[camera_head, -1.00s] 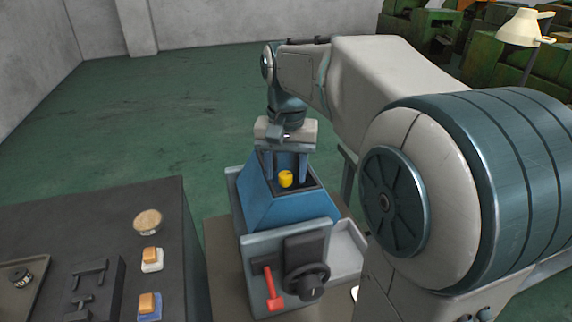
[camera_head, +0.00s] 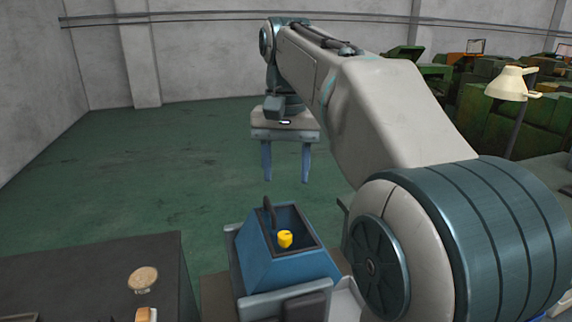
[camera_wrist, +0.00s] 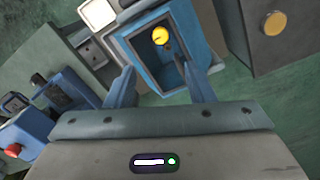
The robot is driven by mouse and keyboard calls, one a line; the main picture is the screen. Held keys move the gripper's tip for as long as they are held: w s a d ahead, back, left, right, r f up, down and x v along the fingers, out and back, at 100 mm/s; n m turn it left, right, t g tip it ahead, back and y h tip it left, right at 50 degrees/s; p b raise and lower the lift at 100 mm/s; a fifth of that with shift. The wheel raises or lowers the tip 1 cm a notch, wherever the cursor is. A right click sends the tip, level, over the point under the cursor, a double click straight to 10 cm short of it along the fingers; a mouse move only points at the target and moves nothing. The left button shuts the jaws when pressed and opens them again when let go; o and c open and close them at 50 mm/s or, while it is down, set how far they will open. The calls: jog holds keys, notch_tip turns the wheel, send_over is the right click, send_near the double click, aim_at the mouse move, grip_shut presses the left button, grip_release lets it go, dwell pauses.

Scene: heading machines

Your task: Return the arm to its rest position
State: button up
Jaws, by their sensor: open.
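My gripper (camera_head: 286,172) hangs fingers-down, open and empty, above the blue machine housing (camera_head: 262,266). Its two blue fingers are apart with clear air between them and the housing. In the wrist view my gripper (camera_wrist: 163,85) spans the near side of the blue housing (camera_wrist: 132,47). A yellow knob-like piece (camera_head: 285,239) sits inside the housing's open top, beside a dark upright bar. The yellow piece also shows in the wrist view (camera_wrist: 160,35), beyond the fingertips.
A dark table (camera_head: 90,275) with a round tan button (camera_head: 143,278) stands at the left. Green machines (camera_head: 485,110) and a cream lamp (camera_head: 511,83) are at the back right. The green floor (camera_head: 150,165) behind the housing is clear.

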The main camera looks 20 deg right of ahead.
dwell(0.3)
jog(key=s+f+n+t, duration=0.1)
jog(key=s+f+n, duration=0.1)
jog(key=s+f, duration=0.5)
jog(key=s+f+n+t, duration=0.2)
jog(key=s+f, duration=0.5)
jog(key=f, duration=0.8)
jog(key=shift+s+a+n, duration=0.35)
jog(key=shift+a+n, duration=0.05)
jog(key=shift+c, duration=1.4)
jog(key=shift+d, duration=0.1)
